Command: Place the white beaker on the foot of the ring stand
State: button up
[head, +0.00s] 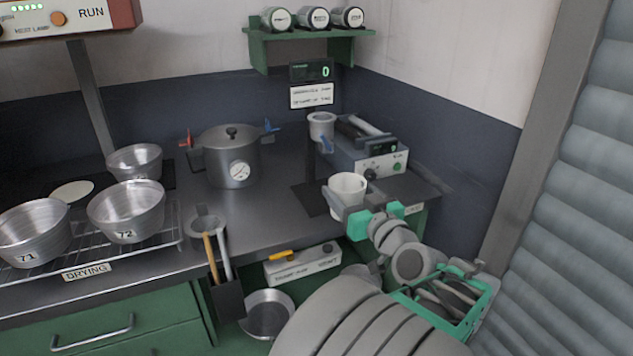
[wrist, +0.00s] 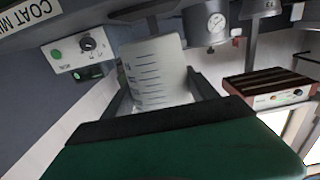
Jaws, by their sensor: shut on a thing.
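The white beaker (head: 347,187) is held upright between the fingers of my gripper (head: 350,209). In the wrist view the beaker (wrist: 156,72), with its dark graduation lines, fills the space between the fingers (wrist: 163,95). The ring stand's dark flat foot (head: 309,199) lies on the counter just left of the beaker in the head view. Its right part is hidden behind the beaker and gripper. A grey cup (head: 321,126) with a blue clamp is up on the stand. How high the beaker is above the counter is hard to tell.
A pot with a gauge (head: 232,160) stands left of the foot. A grey instrument (head: 372,155) stands close behind the beaker. Metal pans (head: 126,212) sit on the drying rack at left. Counter between pot and foot is clear.

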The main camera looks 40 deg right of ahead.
jog(key=p+x, duration=0.1)
jog(key=x, duration=1.3)
jog(key=shift+a+p, duration=0.1)
jog(key=shift+p, duration=0.25)
notch_tip(320, 180, down, 4)
jog(key=shift+s+r, duration=0.15)
jog(key=shift+r, duration=0.05)
jog(key=shift+f+b, duration=0.15)
jog(key=shift+b, duration=0.25)
jog(key=o, duration=1.4)
